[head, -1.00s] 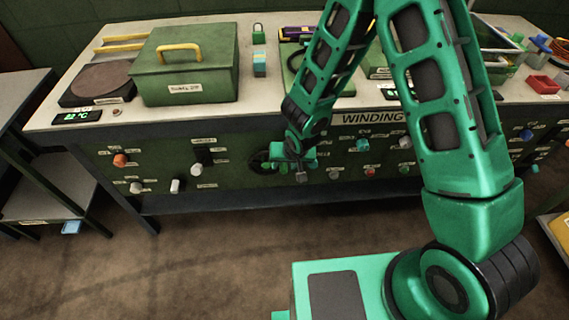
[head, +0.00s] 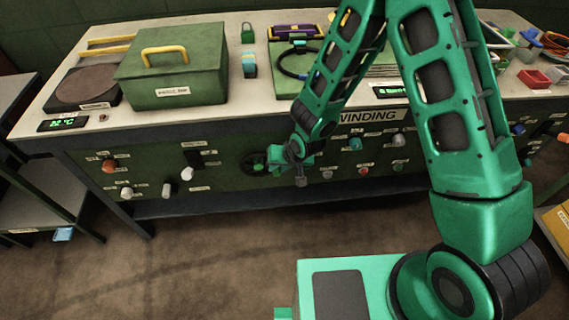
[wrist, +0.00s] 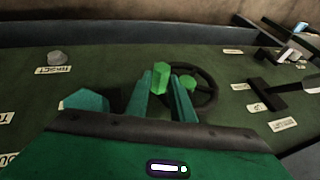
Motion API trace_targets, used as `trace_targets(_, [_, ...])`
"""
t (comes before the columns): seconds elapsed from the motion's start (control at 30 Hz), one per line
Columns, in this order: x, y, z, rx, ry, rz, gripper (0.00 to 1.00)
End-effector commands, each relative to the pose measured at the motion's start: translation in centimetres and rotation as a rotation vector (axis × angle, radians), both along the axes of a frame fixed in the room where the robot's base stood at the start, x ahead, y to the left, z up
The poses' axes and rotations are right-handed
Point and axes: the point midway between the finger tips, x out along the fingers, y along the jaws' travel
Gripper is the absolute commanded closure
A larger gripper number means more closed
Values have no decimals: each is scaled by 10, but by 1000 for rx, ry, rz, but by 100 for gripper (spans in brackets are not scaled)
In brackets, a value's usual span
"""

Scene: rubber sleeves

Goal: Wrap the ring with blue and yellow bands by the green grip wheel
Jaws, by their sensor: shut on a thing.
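The hand wheel (head: 247,166) is dark and spoked, on the dark green front panel of the bench. It also shows in the wrist view (wrist: 211,94), with a bright green grip (wrist: 161,76) standing out and a second green piece beside it. My gripper (wrist: 162,92) has its two teal fingers on either side of the grip, shut on it. In the head view my gripper (head: 272,160) is at the wheel, its fingertips hard to make out. The dark ring (head: 283,68) lies on the bench top, partly behind my arm; a blue band shows, the yellow one is unclear.
A green box (head: 190,85) with a yellow handle stands on the bench (head: 150,122). A purple and yellow item (head: 293,31) lies behind the ring. Floor in front is clear.

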Motion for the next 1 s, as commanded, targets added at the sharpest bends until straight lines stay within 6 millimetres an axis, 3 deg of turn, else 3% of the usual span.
trace_targets(0.23, [-2,0,0,0,3,1,100])
trace_targets(0.27, [-2,1,0,0,3,1,76])
trace_targets(0.33, [-2,1,0,-1,3,2,60])
trace_targets(0.73, [-3,2,5,1,0,4,60])
trace_targets(1.0, [-15,-8,36,1,-1,5,60])
